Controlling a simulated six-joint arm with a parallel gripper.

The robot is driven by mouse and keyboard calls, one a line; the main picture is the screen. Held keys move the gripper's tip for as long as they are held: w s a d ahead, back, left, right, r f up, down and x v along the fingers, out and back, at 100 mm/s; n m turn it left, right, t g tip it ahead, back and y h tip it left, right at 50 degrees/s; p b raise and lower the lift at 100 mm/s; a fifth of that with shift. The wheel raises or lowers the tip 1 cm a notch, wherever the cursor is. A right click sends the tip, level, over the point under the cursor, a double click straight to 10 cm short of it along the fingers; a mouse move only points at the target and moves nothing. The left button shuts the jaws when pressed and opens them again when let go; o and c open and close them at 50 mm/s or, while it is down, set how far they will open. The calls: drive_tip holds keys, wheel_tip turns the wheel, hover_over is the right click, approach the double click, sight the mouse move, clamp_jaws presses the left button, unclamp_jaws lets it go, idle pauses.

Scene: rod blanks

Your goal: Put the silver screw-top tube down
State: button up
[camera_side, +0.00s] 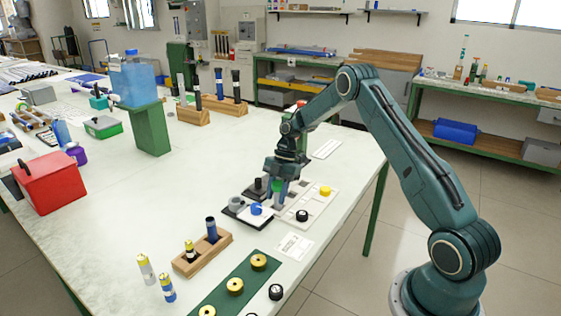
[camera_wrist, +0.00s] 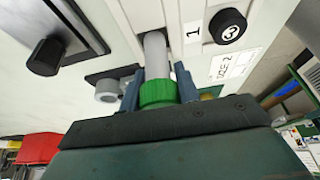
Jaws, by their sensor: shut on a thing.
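My gripper (camera_side: 279,181) is shut on the silver screw-top tube (camera_wrist: 155,52), which has a green cap (camera_wrist: 158,93). In the wrist view one blue finger lies on each side of the tube near the cap. In the side view the tube is mostly hidden by the fingers, over the pale tray area near the table's right edge. I cannot tell whether its far end touches anything.
Near the gripper are a white board with a yellow knob (camera_side: 325,190), a black numbered knob (camera_side: 302,215) and a grey ring-shaped part (camera_side: 236,203). A wooden rack (camera_side: 202,254) and a green strip (camera_side: 222,298) with brass discs lie in front. The table's middle is clear.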

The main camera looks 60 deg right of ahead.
drive_tip(key=o, duration=1)
drive_tip(key=shift+f, duration=0.1)
drive_tip(key=v, duration=1.2)
idle(0.4)
